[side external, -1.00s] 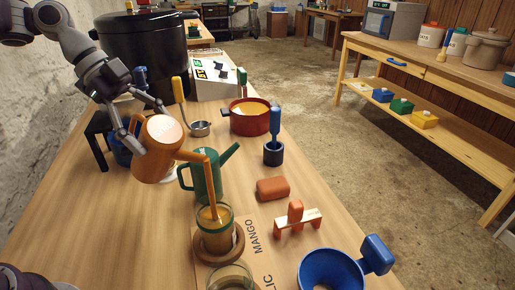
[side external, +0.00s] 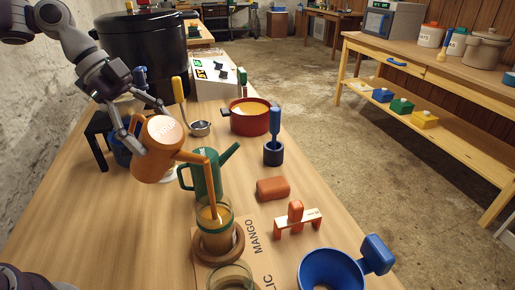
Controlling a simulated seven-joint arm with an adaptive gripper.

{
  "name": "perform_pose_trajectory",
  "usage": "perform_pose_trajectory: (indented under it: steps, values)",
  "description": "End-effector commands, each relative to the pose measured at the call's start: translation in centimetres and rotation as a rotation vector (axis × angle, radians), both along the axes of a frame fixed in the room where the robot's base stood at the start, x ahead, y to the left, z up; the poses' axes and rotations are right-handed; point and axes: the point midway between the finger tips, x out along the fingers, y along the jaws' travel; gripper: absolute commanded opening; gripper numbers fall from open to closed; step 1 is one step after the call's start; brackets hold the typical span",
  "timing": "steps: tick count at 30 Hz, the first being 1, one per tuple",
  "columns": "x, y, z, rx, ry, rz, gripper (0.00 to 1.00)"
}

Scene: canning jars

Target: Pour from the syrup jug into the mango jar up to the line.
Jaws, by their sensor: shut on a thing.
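My gripper (side external: 140,125) is shut on the orange syrup jug (side external: 158,155) and holds it tilted above the table. The glass mango jar stands upright in a round wooden ring (side external: 236,252) beside the word MANGO on a board. Orange-yellow content shows inside the jar.
A green jug (side external: 207,175) stands close behind the mango jar. Another glass jar (side external: 230,278) is in front. A blue funnel (side external: 330,270), an orange stand (side external: 297,220), a terracotta block (side external: 273,188) and a red pot (side external: 249,118) are to the right.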

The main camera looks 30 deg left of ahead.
Motion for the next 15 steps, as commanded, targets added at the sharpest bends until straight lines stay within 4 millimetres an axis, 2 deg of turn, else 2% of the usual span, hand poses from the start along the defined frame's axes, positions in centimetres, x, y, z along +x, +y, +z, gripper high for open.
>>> perform_pose_trajectory:
  steps: [15]
  values:
    - [0.01,-0.06,-0.02,0.020,0.000,0.000,0.25]
